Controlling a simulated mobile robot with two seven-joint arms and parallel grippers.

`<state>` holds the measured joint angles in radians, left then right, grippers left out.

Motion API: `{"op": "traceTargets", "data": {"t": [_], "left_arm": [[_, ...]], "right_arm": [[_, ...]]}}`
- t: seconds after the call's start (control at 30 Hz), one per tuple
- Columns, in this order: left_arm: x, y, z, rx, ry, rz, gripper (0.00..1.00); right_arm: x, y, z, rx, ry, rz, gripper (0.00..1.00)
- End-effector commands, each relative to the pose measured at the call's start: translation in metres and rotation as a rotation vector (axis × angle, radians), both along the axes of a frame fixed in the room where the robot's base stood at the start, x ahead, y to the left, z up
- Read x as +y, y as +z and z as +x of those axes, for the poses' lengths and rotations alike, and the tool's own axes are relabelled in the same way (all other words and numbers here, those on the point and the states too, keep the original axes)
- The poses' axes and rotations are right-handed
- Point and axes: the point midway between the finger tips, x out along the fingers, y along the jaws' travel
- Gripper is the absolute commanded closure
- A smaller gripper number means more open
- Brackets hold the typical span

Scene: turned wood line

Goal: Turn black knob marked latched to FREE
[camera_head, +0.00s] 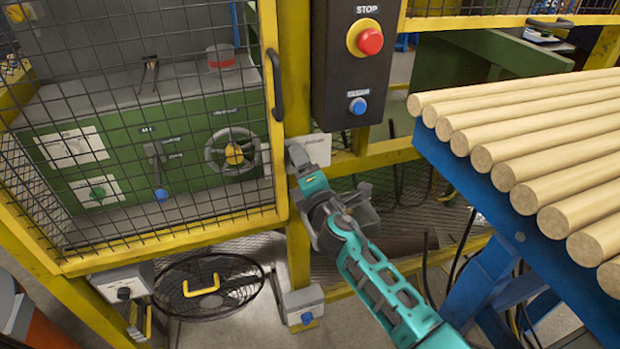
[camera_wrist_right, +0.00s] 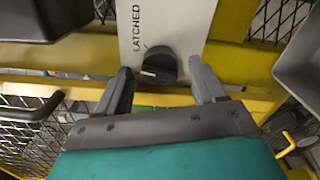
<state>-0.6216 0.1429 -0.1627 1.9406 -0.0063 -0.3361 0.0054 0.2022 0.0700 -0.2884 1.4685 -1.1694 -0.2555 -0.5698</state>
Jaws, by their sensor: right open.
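The black knob (camera_wrist_right: 158,66) is round with a pale line on its face. It sits on a light grey plate (camera_wrist_right: 180,22) beside the printed word LATCHED, seen in the right wrist view. My right gripper (camera_wrist_right: 163,80) is open, one finger on each side of the knob; I cannot tell whether either finger touches it. In the head view my right gripper (camera_head: 296,158) is at the plate (camera_head: 319,149) on the yellow post, and it hides the knob. My left gripper is not in view.
A black control box (camera_head: 352,75) with a red STOP button (camera_head: 369,41) and a blue button (camera_head: 358,106) hangs just above. A mesh door (camera_head: 150,130) is at left. Wooden rods (camera_head: 540,140) lie on a blue stand (camera_head: 470,195) at right.

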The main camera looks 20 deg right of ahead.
Motion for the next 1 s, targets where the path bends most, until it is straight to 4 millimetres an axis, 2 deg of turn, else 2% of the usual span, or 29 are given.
{"op": "traceTargets", "data": {"t": [0.17, 0.4, 0.6, 0.8, 1.0], "left_arm": [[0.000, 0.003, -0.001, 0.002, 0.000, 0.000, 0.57], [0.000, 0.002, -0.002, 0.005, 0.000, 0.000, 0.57], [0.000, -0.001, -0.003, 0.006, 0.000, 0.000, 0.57], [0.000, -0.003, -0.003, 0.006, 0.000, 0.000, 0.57], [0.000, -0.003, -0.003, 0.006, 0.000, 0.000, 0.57]], "right_arm": [[-0.001, 0.000, -0.024, 0.003, 0.001, 0.000, 0.31], [-0.002, -0.002, -0.074, 0.004, 0.001, 0.000, 0.31], [-0.004, -0.002, -0.107, 0.003, 0.001, 0.000, 0.31], [-0.004, -0.001, -0.123, 0.002, -0.001, -0.001, 0.31], [-0.005, 0.000, -0.126, 0.001, 0.000, -0.001, 0.31]]}}
